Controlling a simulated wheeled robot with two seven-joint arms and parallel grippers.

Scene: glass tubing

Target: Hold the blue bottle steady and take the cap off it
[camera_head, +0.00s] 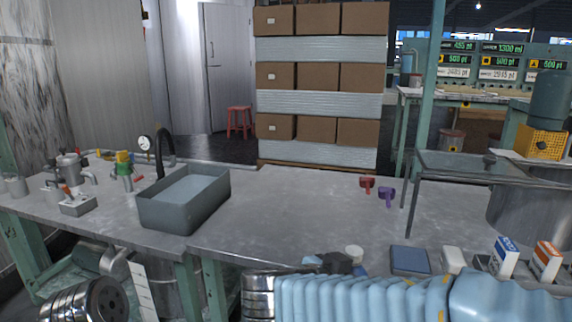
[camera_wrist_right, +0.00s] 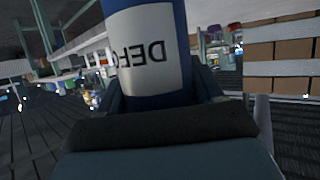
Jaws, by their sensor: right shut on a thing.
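The blue bottle (camera_wrist_right: 163,100) fills the middle of the right wrist view. It has a white label with dark lettering, upside down in that view. My right gripper (camera_wrist_right: 162,88) is shut on it, with a finger on each side. In the head view a small round white top (camera_head: 354,254), seemingly the bottle's cap, shows beside the dark right gripper (camera_head: 335,262) near the table's front edge. Most of the bottle is hidden there by the gripper and my pale blue sleeved arm. The cap lies outside the right wrist view. My left gripper is not in view.
A grey bin (camera_head: 185,200) stands left on the table (camera_head: 300,215). A red scoop (camera_head: 367,185) and a purple scoop (camera_head: 386,196) lie toward the back. A blue box (camera_head: 410,261) and small cartons (camera_head: 504,257) line the front right. The table's middle is clear.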

